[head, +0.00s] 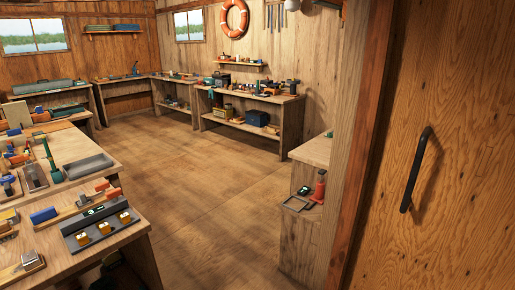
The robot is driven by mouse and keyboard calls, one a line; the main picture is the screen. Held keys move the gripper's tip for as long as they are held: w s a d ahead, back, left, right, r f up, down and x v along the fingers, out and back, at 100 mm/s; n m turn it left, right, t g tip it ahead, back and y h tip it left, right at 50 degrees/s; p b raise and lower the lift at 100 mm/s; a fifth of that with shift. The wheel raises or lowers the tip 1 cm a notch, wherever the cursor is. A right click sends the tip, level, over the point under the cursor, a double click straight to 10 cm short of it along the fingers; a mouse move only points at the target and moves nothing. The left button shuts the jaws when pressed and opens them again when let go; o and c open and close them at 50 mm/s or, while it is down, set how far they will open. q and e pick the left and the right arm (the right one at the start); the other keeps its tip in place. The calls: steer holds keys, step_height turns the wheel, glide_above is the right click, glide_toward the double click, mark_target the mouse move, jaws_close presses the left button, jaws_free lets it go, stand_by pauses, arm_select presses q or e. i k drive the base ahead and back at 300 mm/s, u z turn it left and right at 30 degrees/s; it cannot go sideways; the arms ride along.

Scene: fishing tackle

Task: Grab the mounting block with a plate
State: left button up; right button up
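I cannot single out the mounting block with a plate for certain. A small wooden piece with a grey metal part on top (32,261) lies at the front left edge of the near workbench (130,238) and may be it. Several other small blocks lie on the same bench, too small to tell apart. A grey tray (75,243) with gold-coloured square pieces is to its right. Neither of my grippers shows in the head view.
A grey open bin (90,166) and crowded tackle cover the left benches. Low benches (262,98) line the back wall. A small cabinet (312,152) and a wooden door with a black handle (414,170) are at right. The middle floor is clear.

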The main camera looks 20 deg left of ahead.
mark_target(30, 260)
steer(key=u, duration=0.15)
steer(key=i, duration=1.25)
steer(key=u, duration=0.85)
steer(key=i, duration=0.9)
steer(key=u, duration=1.65)
steer(key=i, duration=0.9)
steer(key=u, duration=0.65)
